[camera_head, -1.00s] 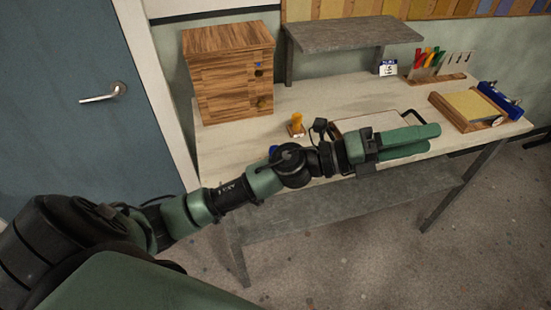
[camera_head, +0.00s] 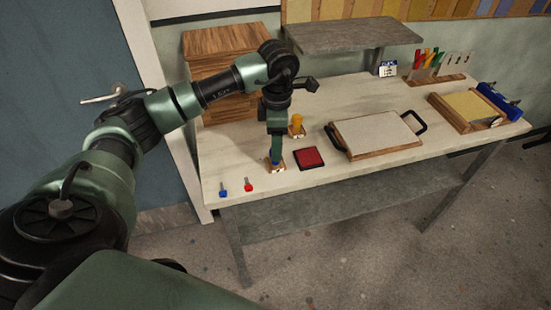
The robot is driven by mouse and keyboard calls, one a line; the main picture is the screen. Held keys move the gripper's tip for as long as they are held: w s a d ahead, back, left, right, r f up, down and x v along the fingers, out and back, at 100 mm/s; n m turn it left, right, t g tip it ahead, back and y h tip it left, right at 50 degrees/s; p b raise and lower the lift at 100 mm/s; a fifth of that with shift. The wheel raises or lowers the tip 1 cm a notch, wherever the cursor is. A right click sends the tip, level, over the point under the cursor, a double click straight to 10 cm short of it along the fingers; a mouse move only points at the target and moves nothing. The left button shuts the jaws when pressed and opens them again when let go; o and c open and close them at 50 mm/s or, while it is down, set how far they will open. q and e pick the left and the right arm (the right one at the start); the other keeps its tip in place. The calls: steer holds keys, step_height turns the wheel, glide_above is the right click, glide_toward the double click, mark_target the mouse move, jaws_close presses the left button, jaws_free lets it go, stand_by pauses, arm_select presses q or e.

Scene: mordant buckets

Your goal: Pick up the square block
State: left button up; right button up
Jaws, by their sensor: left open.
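My left gripper (camera_head: 275,157) points straight down over the workbench, open, with its fingertips at a small stamp-like block (camera_head: 277,170). This block has a wooden base with a light front face and a blue top, mostly hidden by the fingers. I cannot tell whether the fingers touch it. A second block with a yellow-orange knob (camera_head: 297,123) stands just behind, to the right of my gripper. Which of the two is the square block is not clear from their shapes. My right gripper is out of view.
A red pad (camera_head: 309,158) lies right of the gripper, before a board with black handles (camera_head: 376,134). Small blue (camera_head: 223,190) and red (camera_head: 248,185) tools lie near the bench's front edge. A drawer cabinet (camera_head: 205,70) and raised shelf (camera_head: 350,36) stand behind.

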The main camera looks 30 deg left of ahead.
mark_target(273, 167)
arm_select(q)
steer(key=f, duration=0.1)
steer(key=f+p, duration=0.1)
steer(key=f, duration=0.1)
steer(key=f+p, duration=0.1)
steer(key=shift+a+f, duration=0.3)
steer(key=shift+f, duration=0.45)
jaws_close()
